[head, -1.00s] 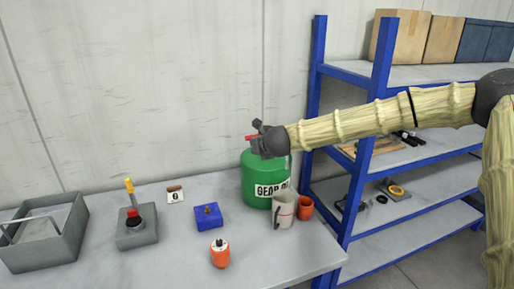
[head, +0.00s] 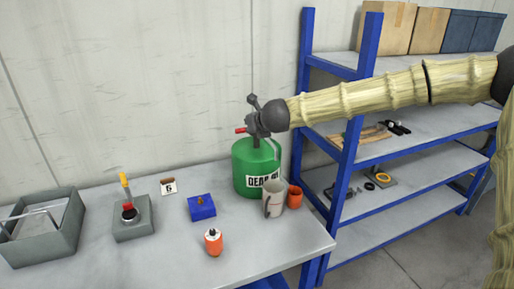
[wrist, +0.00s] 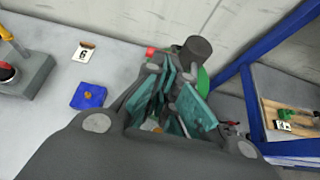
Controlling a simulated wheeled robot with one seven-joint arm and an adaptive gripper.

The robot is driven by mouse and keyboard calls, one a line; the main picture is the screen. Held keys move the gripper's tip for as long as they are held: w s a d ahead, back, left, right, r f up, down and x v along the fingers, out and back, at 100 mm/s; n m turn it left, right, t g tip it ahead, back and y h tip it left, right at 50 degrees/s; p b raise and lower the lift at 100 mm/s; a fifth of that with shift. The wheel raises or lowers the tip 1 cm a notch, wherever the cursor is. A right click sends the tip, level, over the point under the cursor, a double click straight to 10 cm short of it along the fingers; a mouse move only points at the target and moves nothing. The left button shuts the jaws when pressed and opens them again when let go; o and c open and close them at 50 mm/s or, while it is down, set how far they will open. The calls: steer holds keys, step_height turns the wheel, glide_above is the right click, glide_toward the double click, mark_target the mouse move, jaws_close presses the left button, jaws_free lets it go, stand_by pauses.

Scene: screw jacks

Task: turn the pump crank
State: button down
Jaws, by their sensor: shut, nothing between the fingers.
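The green gear-oil drum (head: 250,170) stands at the back right of the bench. A dark pump sits on top of it, with a red handle (head: 241,131) pointing left. In the wrist view the red handle (wrist: 151,52) shows just beyond my fingers, beside a dark grey cylinder (wrist: 195,48). My gripper (wrist: 176,88) is shut and empty, its teal pads close together. It is at the pump, above the drum. In the head view its fingers blend with the dark pump parts; I cannot tell whether they touch the crank.
A beige mug (head: 273,198) and an orange cup (head: 295,197) stand at the drum's front right. A blue box (head: 202,208), orange bottle (head: 213,243), grey lever box (head: 133,222) and grey tray (head: 68,247) are leftward. A blue shelf post (head: 352,150) stands under my arm.

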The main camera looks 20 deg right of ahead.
mark_target(241, 132)
steer(key=shift+d, duration=0.15)
steer(key=c, duration=2)
jaws_free()
steer(key=shift+c, duration=0.2)
steer(key=o, duration=0.3)
steer(key=shift+f, duration=0.3)
steer(key=o, duration=0.4)
steer(key=f+n+h+b, duration=0.1)
steer(key=f+b, duration=0.1)
steer(key=f+n+t+h+b, duration=0.1)
steer(key=f+n+b, duration=0.1)
steer(key=b, duration=0.1)
steer(key=w+f+n+t+h+b, duration=0.1)
steer(key=f+n+b, duration=0.1)
steer(key=b, duration=0.1)
steer(key=shift+a+f+h, duration=0.15)
steer(key=shift+a+h, duration=0.15)
steer(key=shift+a, duration=0.1)
steer(key=w+n+t+h+b, duration=0.1)
steer(key=w+n+b, duration=0.1)
steer(key=w, duration=0.1)
steer(key=w+n+t+h+b, duration=0.1)
steer(key=w+n+t+b, duration=0.1)
steer(key=w+n, duration=0.1)
steer(key=w+n+t+h+b, duration=0.1)
steer(key=w+n+t+b, duration=0.1)
steer(key=w, duration=0.1)
steer(key=shift+a+n, duration=0.4)
